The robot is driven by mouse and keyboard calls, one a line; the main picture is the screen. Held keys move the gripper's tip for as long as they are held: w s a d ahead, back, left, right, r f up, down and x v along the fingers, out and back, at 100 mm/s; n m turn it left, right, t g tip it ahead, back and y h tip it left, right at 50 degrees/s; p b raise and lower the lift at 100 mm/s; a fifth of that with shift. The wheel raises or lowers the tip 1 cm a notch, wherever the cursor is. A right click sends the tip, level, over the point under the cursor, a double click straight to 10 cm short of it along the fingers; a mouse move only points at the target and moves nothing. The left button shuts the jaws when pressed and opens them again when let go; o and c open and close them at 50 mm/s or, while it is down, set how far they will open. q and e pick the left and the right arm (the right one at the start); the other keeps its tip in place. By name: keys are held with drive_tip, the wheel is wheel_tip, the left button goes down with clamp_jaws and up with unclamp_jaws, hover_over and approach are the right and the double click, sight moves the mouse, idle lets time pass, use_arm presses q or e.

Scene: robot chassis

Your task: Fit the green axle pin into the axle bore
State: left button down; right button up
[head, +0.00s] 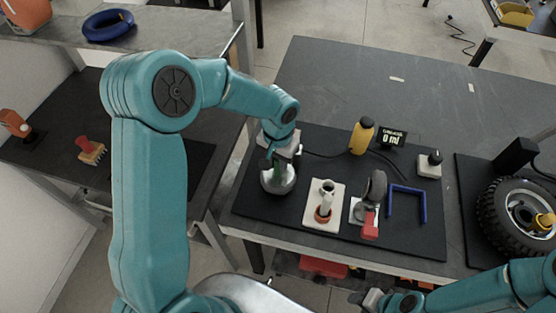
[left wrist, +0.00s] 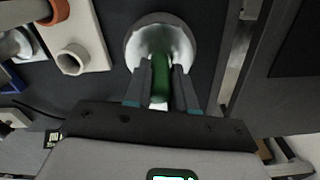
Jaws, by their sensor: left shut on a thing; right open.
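My left gripper (head: 275,162) is shut on the green axle pin (left wrist: 160,78) at a round silver dish (head: 276,184). The left wrist view shows the pin between the two fingers (left wrist: 160,88), its far end over or inside the dish; I cannot tell whether it touches. My right gripper (head: 371,299) is open at the bottom edge.
Right of the plate are a grey wheel on a red-ended stand (head: 374,192) and a blue U-shaped frame (head: 408,204). A yellow bottle (head: 361,137) and a display reading 0 ml (head: 392,138) stand behind. A big tyre (head: 492,212) lies far right.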

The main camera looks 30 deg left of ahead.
use_arm(q)
drive_tip(key=c, duration=1.4)
unclamp_jaws()
drive_tip(key=shift+f, duration=0.15)
drive_tip(key=o, duration=0.5)
drive_tip(key=shift+c, duration=0.2)
wheel_tip(320, 180, up, 12)
drive_tip(key=shift+r+b, duration=0.25)
drive_tip(key=shift+b, duration=0.05)
drive_tip(key=shift+s+f, duration=0.1)
drive_tip(key=shift+s, duration=0.05)
